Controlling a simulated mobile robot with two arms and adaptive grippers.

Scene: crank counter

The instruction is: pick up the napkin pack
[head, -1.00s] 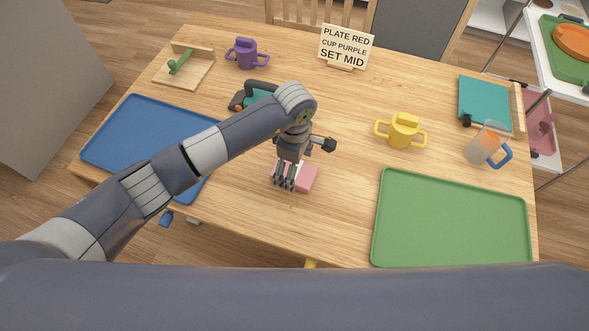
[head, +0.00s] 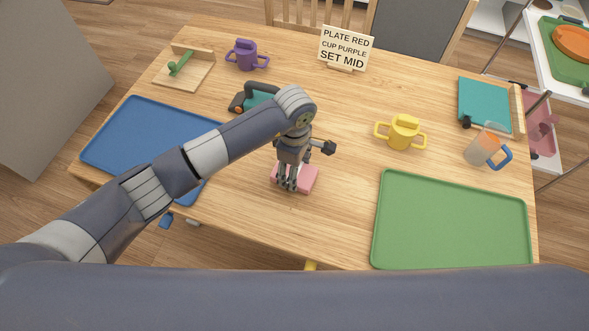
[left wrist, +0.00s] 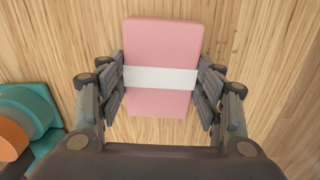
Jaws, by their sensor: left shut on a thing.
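The napkin pack (head: 308,178) is a pink block on the table, in front of the middle. In the left wrist view the pink napkin pack (left wrist: 162,40) has a white band around it and lies between my fingers. My left gripper (head: 287,186) reaches down over it from above. In the left wrist view my left gripper (left wrist: 161,85) has its fingers against both long sides of the pack at the band. It is shut on the pack, which looks to be still at table level. My right gripper is not in view.
A blue tray (head: 140,135) lies left and a green tray (head: 450,220) right. A yellow two-handled cup (head: 403,132), a purple cup (head: 245,55), a clear pitcher (head: 480,147) and a teal object (head: 262,92) stand around. A sign (head: 345,48) is at the back.

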